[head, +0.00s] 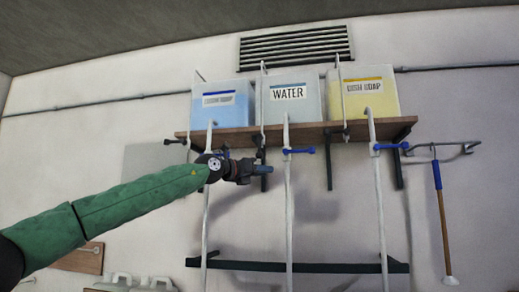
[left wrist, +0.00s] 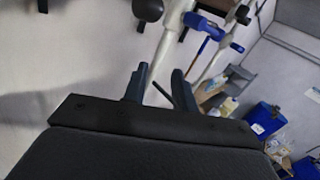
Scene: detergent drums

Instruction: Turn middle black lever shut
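The middle black lever (head: 260,153) is on the thin pipe under the WATER tank (head: 291,99), partly hidden by the shelf edge and my gripper. My left gripper (head: 262,169) is just below it, pointing right. My right gripper is not in view.
Blue levers (head: 298,150) sit on the thicker white pipes. Other black levers (head: 174,141) show at the left and right pipes. A wooden shelf (head: 230,134) bears a blue tank and a yellow DISH SOAP tank (head: 378,102). A blue-handled tool (head: 437,176) hangs at right.

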